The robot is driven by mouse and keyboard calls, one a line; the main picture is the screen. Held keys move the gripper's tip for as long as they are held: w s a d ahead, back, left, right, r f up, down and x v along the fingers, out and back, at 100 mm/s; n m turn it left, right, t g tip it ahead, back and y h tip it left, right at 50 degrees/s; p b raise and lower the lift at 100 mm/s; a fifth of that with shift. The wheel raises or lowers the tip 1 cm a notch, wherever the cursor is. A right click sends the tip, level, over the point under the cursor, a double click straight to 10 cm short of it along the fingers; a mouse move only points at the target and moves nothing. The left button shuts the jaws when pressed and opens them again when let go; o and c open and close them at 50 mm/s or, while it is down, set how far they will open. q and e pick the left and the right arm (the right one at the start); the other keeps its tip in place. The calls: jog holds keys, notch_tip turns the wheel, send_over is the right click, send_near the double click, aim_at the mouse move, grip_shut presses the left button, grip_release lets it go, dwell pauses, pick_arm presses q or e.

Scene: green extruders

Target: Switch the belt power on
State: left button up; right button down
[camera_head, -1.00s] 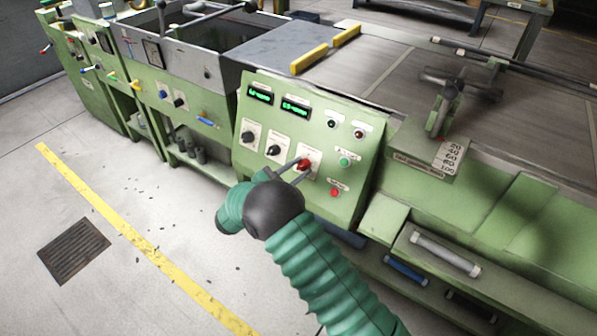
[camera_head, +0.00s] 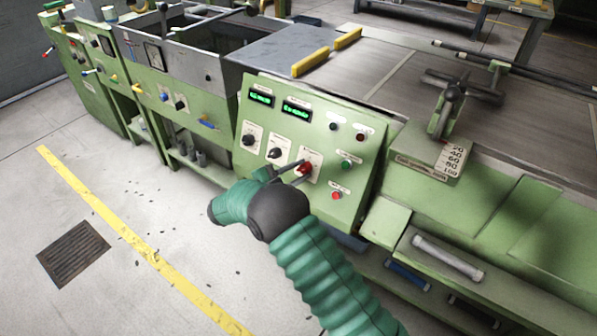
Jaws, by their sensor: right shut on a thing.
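The green control panel (camera_head: 262,182) stands in the middle of the view, tilted toward me, with two lit green displays at its top. A red rotary switch (camera_head: 305,168) sits on a pale plate at the panel's middle right. My right gripper (camera_head: 300,170) is at this red switch with its thin fingers shut on it. My right arm comes up from the bottom of the view. The switch's label is too small to read, and the fingers partly cover its left side. My left gripper is not in view.
Two black knobs (camera_head: 274,153) sit left of the red switch. Small green (camera_head: 347,164) and red (camera_head: 336,195) buttons sit to its right. A handwheel (camera_head: 452,95) stands at the right. Open floor with a yellow line (camera_head: 120,228) lies left.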

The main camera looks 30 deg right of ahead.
jog(key=c, duration=1.4)
grip_release()
jog(key=shift+w, duration=0.1)
jog(key=o, duration=0.3)
jog(key=shift+f, duration=0.15)
jog(key=shift+d, duration=0.1)
jog(key=a+p, duration=0.1)
jog(key=a, duration=0.4)
jog(key=s+a+r+p, duration=0.1)
jog(key=a, duration=0.5)
jog(key=s+a+p, duration=0.1)
jog(key=a, duration=0.4)
jog(key=shift+s+a+r, duration=0.1)
jog(key=shift+a+r, duration=0.05)
jog(key=shift+a, duration=0.25)
